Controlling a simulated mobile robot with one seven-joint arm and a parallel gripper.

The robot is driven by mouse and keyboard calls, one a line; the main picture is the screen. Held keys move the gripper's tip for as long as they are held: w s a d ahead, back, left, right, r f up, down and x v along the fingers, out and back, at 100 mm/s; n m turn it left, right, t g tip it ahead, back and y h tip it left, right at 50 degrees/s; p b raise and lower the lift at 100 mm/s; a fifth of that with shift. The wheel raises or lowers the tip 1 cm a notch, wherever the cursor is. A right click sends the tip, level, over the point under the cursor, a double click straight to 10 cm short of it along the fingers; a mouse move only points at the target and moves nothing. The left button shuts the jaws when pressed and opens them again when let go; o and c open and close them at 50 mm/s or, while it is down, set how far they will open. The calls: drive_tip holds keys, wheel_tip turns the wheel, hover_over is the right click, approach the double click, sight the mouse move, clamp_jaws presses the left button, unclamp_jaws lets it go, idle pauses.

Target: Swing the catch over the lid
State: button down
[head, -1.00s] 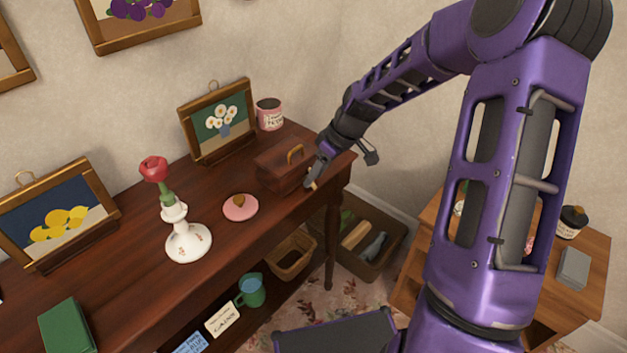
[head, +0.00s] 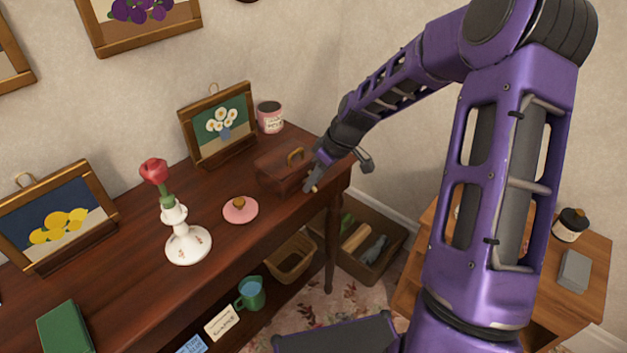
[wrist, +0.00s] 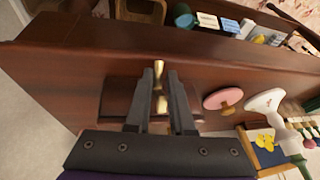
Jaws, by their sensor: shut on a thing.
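A dark wooden box (head: 277,172) with a brass handle (head: 295,156) on its lid sits near the right end of the brown table. My gripper (head: 314,183) is at the box's front right side, with a small brass tip, apparently the catch, showing at its fingertips. In the wrist view, my gripper's two dark fingers (wrist: 160,82) are closed around the brass catch (wrist: 158,68), which pokes out past the tips. The box (wrist: 118,100) lies behind the fingers there and is partly hidden by them. I cannot tell whether the catch lies over the lid.
A pink lid with a knob (head: 240,209) and a white vase with a red flower (head: 187,244) stand to the left of the box. A framed flower picture (head: 219,127) and a pink mug (head: 270,117) stand behind. Baskets lie below the table.

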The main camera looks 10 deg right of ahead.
sight(309, 167)
drive_tip(key=shift+w+d+r, duration=0.15)
drive_tip(key=shift+r, duration=0.05)
drive_tip(key=shift+r+g+h+p, duration=0.25)
drive_tip(key=shift+g+h+p, duration=0.15)
drive_tip(key=shift+p, duration=0.4)
drive_tip(key=p, duration=0.1)
drive_tip(key=r+g+h+p, duration=0.1)
drive_tip(key=shift+w+g+p, duration=0.25)
drive_tip(key=shift+g+p, duration=0.05)
drive_tip(key=shift+w+a+r+m+g+h+p, duration=0.1)
drive_tip(key=shift+a+r+m+g+h+p, duration=0.05)
drive_tip(key=shift+g+h+p, duration=0.35)
drive_tip(key=shift+w+a+r+m+g+h+p, duration=0.15)
drive_tip(key=shift+g+h+p, duration=0.15)
drive_tip(key=shift+g+p, duration=0.3)
drive_tip(key=shift+w+r+g+h+p, duration=0.1)
drive_tip(key=shift+w+g+h+p, duration=0.05)
drive_tip(key=shift+g+h+p, duration=0.75)
drive_tip(key=c, duration=1)
unclamp_jaws()
drive_tip(key=shift+w, duration=0.1)
drive_tip(key=shift+o, duration=0.6)
drive_tip(key=shift+a, duration=0.1)
drive_tip(key=shift+r, duration=0.1)
